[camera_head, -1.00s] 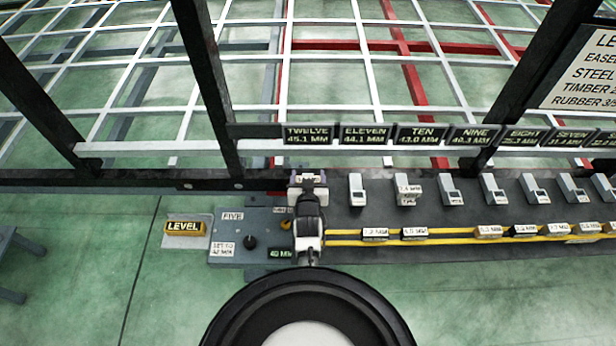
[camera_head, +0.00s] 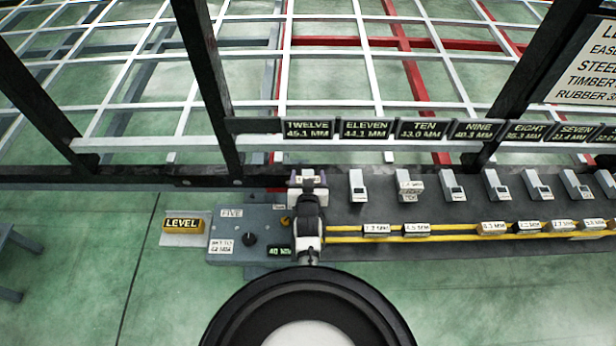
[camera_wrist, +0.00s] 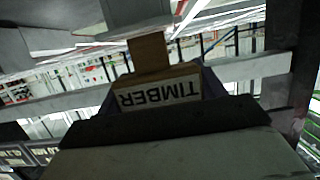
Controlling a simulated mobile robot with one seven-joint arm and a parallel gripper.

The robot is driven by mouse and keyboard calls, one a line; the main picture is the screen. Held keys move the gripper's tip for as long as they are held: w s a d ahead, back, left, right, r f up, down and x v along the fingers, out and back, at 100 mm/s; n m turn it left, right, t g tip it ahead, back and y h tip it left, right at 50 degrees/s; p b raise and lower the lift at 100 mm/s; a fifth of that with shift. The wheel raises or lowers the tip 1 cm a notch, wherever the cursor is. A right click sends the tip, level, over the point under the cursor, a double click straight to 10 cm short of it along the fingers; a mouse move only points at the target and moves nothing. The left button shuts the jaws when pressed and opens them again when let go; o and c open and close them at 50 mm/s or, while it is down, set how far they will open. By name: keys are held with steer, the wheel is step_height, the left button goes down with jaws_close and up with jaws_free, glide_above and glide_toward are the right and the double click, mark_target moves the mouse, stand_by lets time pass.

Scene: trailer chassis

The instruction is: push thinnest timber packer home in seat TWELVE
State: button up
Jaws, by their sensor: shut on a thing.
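My gripper (camera_head: 308,178) is below the TWELVE sign (camera_head: 307,129), which reads 45.1 mm. It is shut on a timber packer (camera_wrist: 160,92), a brown wooden block whose white TIMBER label appears upside down in the wrist view. A narrower brown piece (camera_wrist: 148,52) stands beyond the block, towards a pale grey part (camera_wrist: 135,14); I cannot tell whether they touch. In the head view my wrist and fingers hide most of seat TWELVE, and the packer's depth in it cannot be told.
Grey-white seat units (camera_head: 357,187) line the dark bench to the right. Several labelled packers (camera_head: 416,230) lie along a yellow-edged rail. A grey panel (camera_head: 232,228) with a knob and a yellow LEVEL block (camera_head: 183,225) are left. Dark uprights (camera_head: 208,90) frame the space.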

steer(key=shift+f+b, duration=1.05)
steer(key=shift+f, duration=0.35)
steer(key=o, duration=1)
steer(key=shift+o, duration=0.2)
steer(key=shift+s, duration=0.15)
